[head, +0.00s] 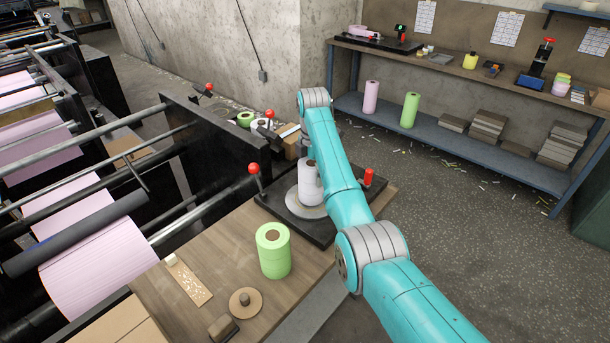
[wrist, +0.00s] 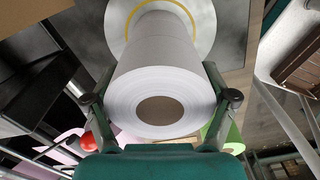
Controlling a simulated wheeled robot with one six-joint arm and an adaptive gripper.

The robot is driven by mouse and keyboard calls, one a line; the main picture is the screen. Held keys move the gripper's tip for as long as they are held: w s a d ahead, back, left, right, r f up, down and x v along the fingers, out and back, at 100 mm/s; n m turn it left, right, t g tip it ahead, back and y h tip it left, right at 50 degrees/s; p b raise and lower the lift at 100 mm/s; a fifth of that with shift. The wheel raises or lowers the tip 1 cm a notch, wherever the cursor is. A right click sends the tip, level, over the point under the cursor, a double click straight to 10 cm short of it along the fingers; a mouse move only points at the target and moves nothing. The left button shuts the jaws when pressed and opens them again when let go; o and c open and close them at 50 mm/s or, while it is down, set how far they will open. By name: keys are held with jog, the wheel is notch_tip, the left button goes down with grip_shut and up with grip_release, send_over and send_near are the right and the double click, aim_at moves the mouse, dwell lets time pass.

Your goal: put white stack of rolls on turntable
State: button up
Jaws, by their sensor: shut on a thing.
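The white stack of rolls (head: 308,180) stands upright over the round grey turntable (head: 294,205) on its black base in the head view. In the wrist view, my gripper (wrist: 160,98) has a finger on each side of the white stack (wrist: 158,72) and is shut on it. The pale turntable disc with a yellow ring (wrist: 117,25) shows beyond the stack's far end. I cannot tell whether the stack touches the disc.
A green stack of rolls (head: 273,250) stands on the wooden table near the turntable base. A red-knobbed lever (head: 254,169) and a red post (head: 369,177) rise from the base. A brown disc with a peg (head: 245,301) lies at the table's front. Machine rollers fill the left.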

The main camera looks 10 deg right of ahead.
jog(key=shift+d+f, duration=0.1)
jog(key=shift+f, duration=0.15)
jog(key=shift+f, duration=0.15)
jog(key=o, duration=1.4)
jog(key=shift+c, duration=0.2)
